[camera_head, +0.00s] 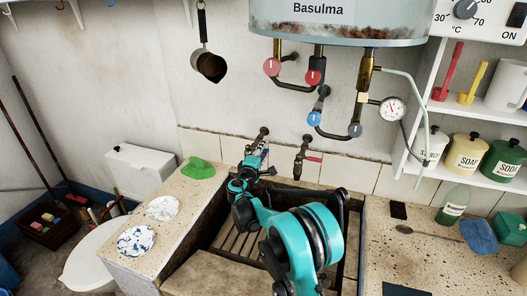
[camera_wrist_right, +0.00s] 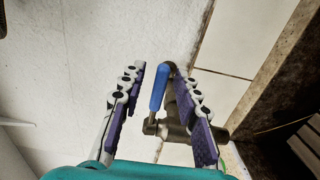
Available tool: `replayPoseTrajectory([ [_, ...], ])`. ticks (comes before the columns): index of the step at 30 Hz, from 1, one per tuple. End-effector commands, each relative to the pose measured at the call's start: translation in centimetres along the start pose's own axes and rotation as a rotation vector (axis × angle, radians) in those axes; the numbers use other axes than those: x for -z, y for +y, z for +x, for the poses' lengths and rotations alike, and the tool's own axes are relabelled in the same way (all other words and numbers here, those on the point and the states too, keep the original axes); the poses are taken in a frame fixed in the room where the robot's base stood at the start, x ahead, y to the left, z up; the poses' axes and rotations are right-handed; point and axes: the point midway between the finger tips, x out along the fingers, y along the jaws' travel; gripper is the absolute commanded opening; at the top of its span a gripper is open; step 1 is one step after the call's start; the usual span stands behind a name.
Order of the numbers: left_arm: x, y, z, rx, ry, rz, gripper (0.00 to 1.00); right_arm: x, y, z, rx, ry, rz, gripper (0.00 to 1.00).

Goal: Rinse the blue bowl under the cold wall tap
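The cold wall tap (camera_head: 260,137) with a blue lever is on the wall above the left part of the stone trough (camera_head: 212,228). My right gripper (camera_head: 258,163) is in front of it. In the right wrist view my right gripper (camera_wrist_right: 163,88) is open, its fingers apart on either side of the tap's blue lever (camera_wrist_right: 160,88). I cannot tell whether they touch it. A white dish with blue blotches (camera_head: 136,241), perhaps the blue bowl, lies on the left ledge. No plainly blue bowl shows. My left gripper is out of view.
A second tap with a red lever (camera_head: 304,152) is to the right. A pale dish (camera_head: 162,208) and green cloth-like item (camera_head: 198,168) lie on the left ledge. Boiler pipes hang above.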

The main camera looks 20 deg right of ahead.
Motion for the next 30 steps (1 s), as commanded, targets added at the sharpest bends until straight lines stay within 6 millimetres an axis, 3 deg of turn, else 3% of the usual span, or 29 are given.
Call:
replayPoseTrajectory([
  [1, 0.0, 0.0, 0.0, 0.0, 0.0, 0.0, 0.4, 0.0, 0.0, 0.0, 0.0, 0.0, 0.0, 0.24],
  [4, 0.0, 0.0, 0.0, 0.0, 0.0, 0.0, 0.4, 0.0, 0.0, 0.0, 0.0, 0.0, 0.0, 0.0],
  [13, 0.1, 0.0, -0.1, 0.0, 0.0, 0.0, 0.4, 0.2, 0.0, -0.2, 0.0, -0.025, 0.0, 0.0],
  [24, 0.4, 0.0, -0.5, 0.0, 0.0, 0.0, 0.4, 0.4, 0.1, -1.6, -0.001, -0.275, 0.0, 0.0],
  [30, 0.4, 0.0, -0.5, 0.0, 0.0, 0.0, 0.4, 0.4, 0.1, -1.8, -0.002, -0.297, 0.0, 0.0],
])
